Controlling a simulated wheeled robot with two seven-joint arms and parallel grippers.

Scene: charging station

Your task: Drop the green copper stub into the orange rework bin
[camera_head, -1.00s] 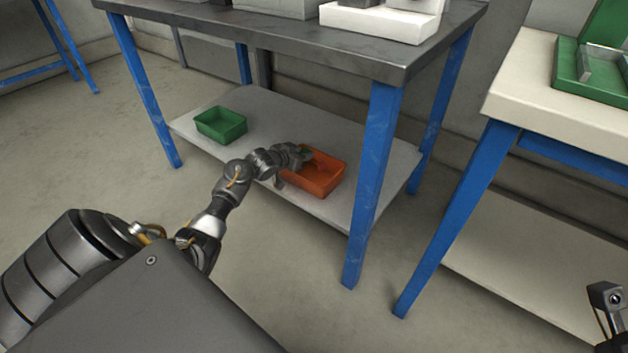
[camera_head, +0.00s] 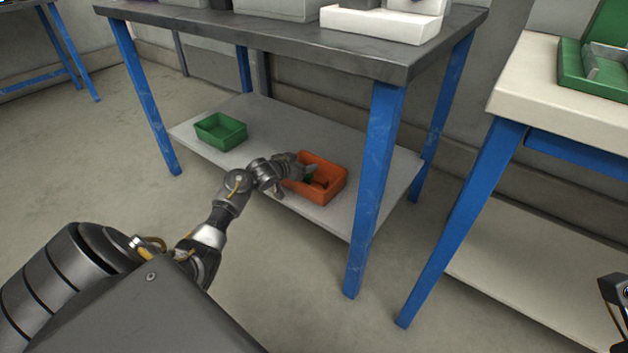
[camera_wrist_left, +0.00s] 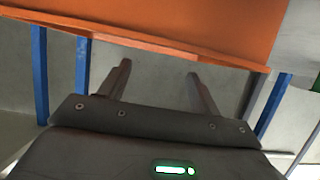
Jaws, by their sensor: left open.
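The orange rework bin (camera_head: 335,192) sits on the lower shelf of the blue-legged bench. A small green patch (camera_head: 309,179), apparently the green copper stub, shows inside the bin just beyond my left gripper. My left gripper (camera_head: 298,182) is at the bin's left side, its fingers apart. In the left wrist view my left gripper (camera_wrist_left: 158,75) is open with nothing between its fingers, and the orange bin wall (camera_wrist_left: 160,35) crosses the top. The stub does not show there. Part of my right arm (camera_head: 614,292) shows at the right edge; its jaws cannot be made out.
A green bin (camera_head: 221,131) stands at the left of the lower shelf (camera_head: 262,108). A blue bench leg (camera_head: 374,190) rises right of the orange bin, and the dark bench top (camera_head: 300,42) is above. A darker reddish-brown piece (camera_head: 321,182) lies in the orange bin.

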